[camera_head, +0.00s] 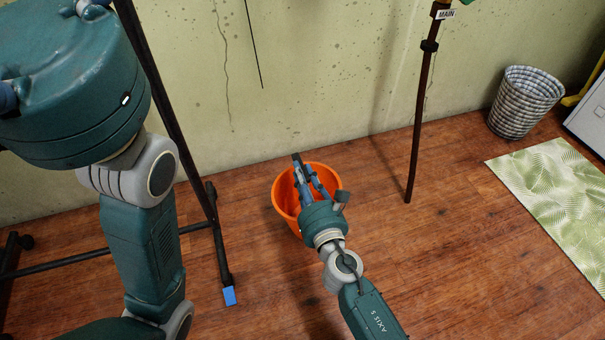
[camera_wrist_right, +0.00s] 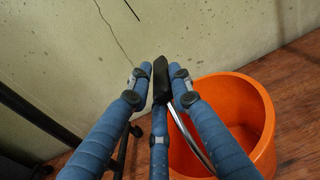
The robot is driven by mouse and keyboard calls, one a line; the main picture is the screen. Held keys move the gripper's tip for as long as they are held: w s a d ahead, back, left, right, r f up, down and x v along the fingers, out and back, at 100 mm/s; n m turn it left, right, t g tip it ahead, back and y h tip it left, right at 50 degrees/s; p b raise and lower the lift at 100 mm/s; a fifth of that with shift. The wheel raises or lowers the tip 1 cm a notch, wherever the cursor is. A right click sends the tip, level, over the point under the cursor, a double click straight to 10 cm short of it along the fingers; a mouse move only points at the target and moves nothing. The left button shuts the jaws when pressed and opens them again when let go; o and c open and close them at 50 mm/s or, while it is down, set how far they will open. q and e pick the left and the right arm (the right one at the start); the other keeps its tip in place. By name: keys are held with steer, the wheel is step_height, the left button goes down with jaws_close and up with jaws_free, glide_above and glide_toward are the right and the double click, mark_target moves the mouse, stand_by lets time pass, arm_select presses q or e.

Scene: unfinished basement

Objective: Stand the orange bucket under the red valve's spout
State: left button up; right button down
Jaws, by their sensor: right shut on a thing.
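The orange bucket (camera_head: 281,192) is upright near the wall, in the middle of the head view. It also shows in the right wrist view (camera_wrist_right: 262,110), at the right. My right gripper (camera_head: 305,168) reaches over its rim. In the wrist view its blue fingers (camera_wrist_right: 160,78) are shut on the bucket's black handle grip, with the thin metal bail below. I cannot tell whether the bucket touches the floor. My left gripper (camera_head: 70,85) is partly visible large at top left; its fingertips are out of frame. No red valve or spout shows.
A rusty vertical pipe (camera_head: 420,125) with a MAIN tag (camera_head: 446,14) stands right of the bucket. A dark rack frame (camera_head: 190,150) stands left. A woven basket (camera_head: 524,103) and leaf-patterned mat (camera_head: 555,195) are at right. Wood floor (camera_head: 450,250) between is clear.

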steer(key=c, duration=1.5)
jaws_free()
